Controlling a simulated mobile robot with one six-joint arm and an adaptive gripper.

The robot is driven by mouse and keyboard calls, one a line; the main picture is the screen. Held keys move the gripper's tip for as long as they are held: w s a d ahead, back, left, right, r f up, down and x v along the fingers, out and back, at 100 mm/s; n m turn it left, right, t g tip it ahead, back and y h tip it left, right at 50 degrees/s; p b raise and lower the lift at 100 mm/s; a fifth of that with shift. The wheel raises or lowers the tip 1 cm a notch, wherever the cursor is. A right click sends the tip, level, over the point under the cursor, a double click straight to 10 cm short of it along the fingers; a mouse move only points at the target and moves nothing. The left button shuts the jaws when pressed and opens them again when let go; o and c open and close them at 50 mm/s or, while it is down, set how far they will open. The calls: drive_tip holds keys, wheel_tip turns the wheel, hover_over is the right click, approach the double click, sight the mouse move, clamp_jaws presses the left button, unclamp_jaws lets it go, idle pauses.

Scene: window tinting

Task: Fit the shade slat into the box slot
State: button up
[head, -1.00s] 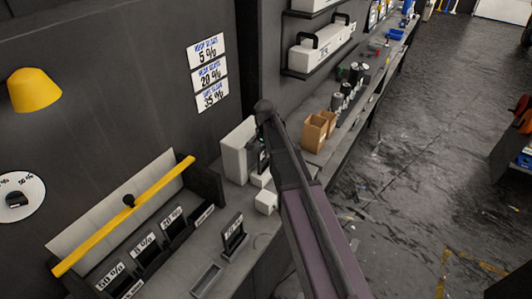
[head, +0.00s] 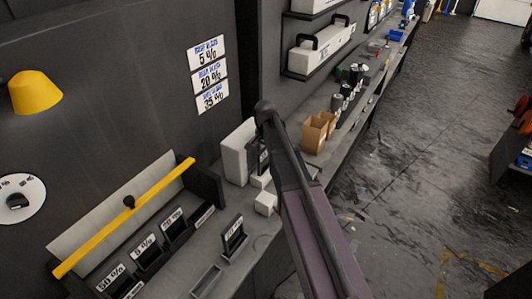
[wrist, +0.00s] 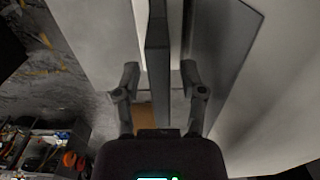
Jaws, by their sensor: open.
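In the wrist view my gripper (wrist: 160,88) is open, with one finger on each side of a narrow dark upright bar (wrist: 158,45). It looks like a slat seen edge-on, and clear gaps show between it and both fingers. A wider dark panel (wrist: 222,60) stands just right of it, against pale surfaces. In the head view my arm reaches to a white box (head: 236,152) by the wall, and my fingertips there are too small and dark to make out. A dark labelled slat (head: 234,238) stands upright in a small holder nearer on the bench. I cannot tell which box slot is meant.
Several dark slats with percent labels, one of them here (head: 146,249), stand in a rack under a yellow bar (head: 125,215). An empty tray (head: 206,281) lies in front.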

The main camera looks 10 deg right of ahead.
drive_tip(key=shift+r+p, duration=5.6)
drive_tip(key=shift+r, duration=0.2)
drive_tip(key=s+n, duration=0.9)
drive_tip(key=s, duration=1.2)
drive_tip(key=shift+s+d, duration=0.15)
drive_tip(key=shift+d, duration=0.05)
drive_tip(key=shift+f, duration=0.1)
wheel_tip(320, 180, down, 10)
drive_tip(key=b, duration=1)
drive_tip(key=shift+a, duration=0.15)
